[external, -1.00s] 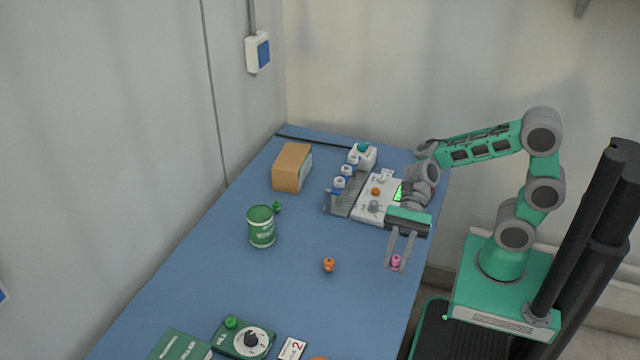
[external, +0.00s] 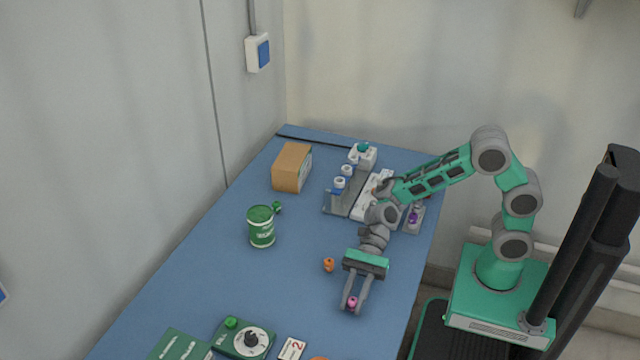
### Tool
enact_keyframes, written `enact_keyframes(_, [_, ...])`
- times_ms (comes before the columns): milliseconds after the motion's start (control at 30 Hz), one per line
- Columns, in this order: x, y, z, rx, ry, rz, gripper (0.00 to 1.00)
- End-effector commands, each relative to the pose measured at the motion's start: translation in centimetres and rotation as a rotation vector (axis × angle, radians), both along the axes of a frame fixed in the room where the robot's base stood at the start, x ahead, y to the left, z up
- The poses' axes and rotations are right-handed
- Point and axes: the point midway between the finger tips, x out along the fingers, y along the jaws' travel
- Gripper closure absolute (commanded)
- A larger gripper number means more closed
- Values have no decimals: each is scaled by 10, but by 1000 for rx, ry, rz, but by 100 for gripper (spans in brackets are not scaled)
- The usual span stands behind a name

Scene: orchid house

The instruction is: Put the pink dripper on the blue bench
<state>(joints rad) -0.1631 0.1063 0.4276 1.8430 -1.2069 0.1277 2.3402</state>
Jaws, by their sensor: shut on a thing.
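The pink dripper (external: 352,302) is a small pink piece between the fingertips of my gripper (external: 354,303). My gripper is shut on it, low over the front right part of the blue bench (external: 215,290). I cannot tell whether the dripper touches the bench top. An orange dripper (external: 328,265) stands on the bench just left of my gripper, apart from it.
A green tin (external: 261,228) and a cardboard box (external: 291,168) stand to the left. A grey rack with white-and-blue bottles (external: 340,184), a white device (external: 372,196) and a grey holder with a purple piece (external: 413,218) are behind my gripper. A green dial box (external: 245,339) lies in front.

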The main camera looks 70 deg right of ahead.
Motion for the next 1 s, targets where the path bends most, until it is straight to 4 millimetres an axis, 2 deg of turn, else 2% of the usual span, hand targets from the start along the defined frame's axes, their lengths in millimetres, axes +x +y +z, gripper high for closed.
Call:
enact_keyframes(67, [0,0,-2,0,3,-1,100])
enact_keyframes(100, [0,0,-2,0,2,-1,75])
enact_keyframes(333, [0,0,-2,0,1,0,56])
enact_keyframes(667, [0,-2,1,0,0,-1,55])
enact_keyframes(767, [2,-17,8,0,1,-5,55])
enact_keyframes(1000, [2,-76,30,-1,2,-7,55])
